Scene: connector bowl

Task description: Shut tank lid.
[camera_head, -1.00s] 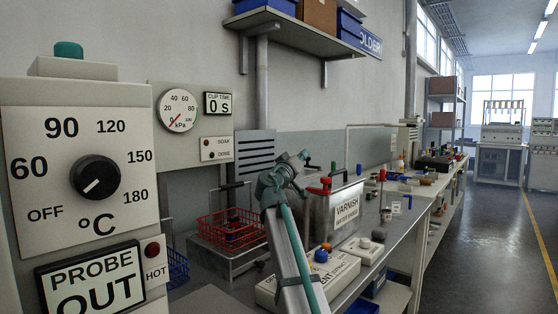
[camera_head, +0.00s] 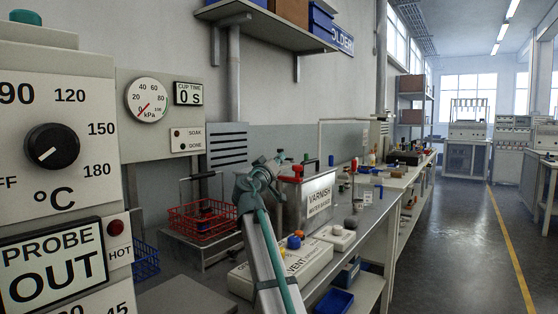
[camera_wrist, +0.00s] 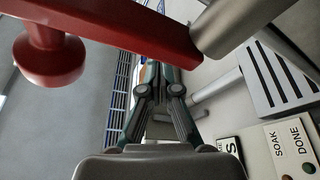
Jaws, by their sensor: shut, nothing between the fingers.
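The tank (camera_head: 319,200), labelled VARNISH, stands on the bench right of my arm in the head view. A red bar (camera_head: 289,179) with a red knob (camera_head: 297,168) shows at its upper left. I cannot tell the lid's angle, as my arm and the small scale hide it. In the wrist view a red bar (camera_wrist: 125,32) with a round red knob (camera_wrist: 42,55) crosses the upper left, close to the camera. My gripper (camera_wrist: 160,88) is shut and empty below that bar in the picture. In the head view its wrist is just left of the tank.
A red wire basket (camera_head: 202,220) stands left of my arm. A white vent box (camera_head: 300,262) with coloured knobs lies in front of the tank. The control panel (camera_head: 55,180) fills the left side. The floor (camera_head: 455,250) at right is clear.

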